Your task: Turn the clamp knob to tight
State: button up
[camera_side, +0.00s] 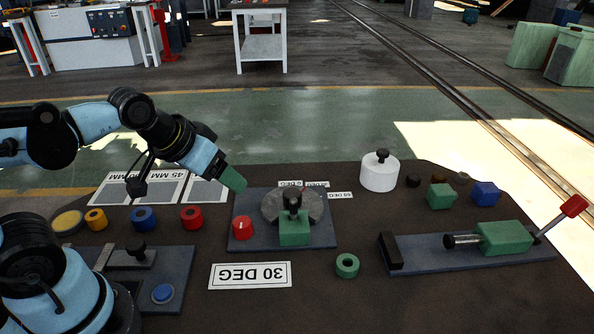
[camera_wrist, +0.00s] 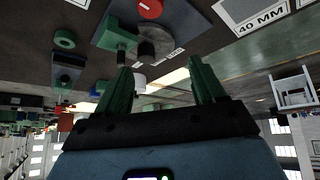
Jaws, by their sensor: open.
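A red round knob (camera_side: 242,227) with a white mark sits at the left of a dark blue plate (camera_side: 262,244). I take it as the clamp knob, though no tight label is readable. Beside it on the plate are a grey disc (camera_side: 272,208) and a green block (camera_side: 294,233) with a black-topped post. My gripper (camera_side: 233,179) is open and empty, above and behind the red knob, apart from it. In the wrist view my green fingers (camera_wrist: 162,86) are spread; the red knob (camera_wrist: 150,9) shows at the top edge with its white mark.
A white weight (camera_side: 379,173) stands behind right of the plate. A bench clamp (camera_side: 503,238) with a red lever lies at right. Coloured rings, including a red one (camera_side: 191,217), line the left. A "30 DEG" sign (camera_side: 250,275) and green ring (camera_side: 347,265) lie in front.

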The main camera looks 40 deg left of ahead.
aim_at(242, 223)
jog(key=shift+w+d+f+n+g, duration=0.3)
jog(key=shift+f+n+g, duration=0.7)
jog(key=shift+f+n, duration=1.4)
jog(key=shift+w+d+f+n+g, duration=0.15)
jog(key=shift+w+f+n+g, duration=0.6)
jog(key=shift+f+n, duration=1.6)
jog(key=shift+w+d+f+n+g, duration=0.15)
jog(key=shift+f+n+g, duration=1.25)
jog(key=shift+n, duration=1.75)
jog(key=shift+f, duration=0.15)
jog(key=c, duration=1.1)
jog(key=shift+o, duration=0.2)
jog(key=shift+s, duration=0.1)
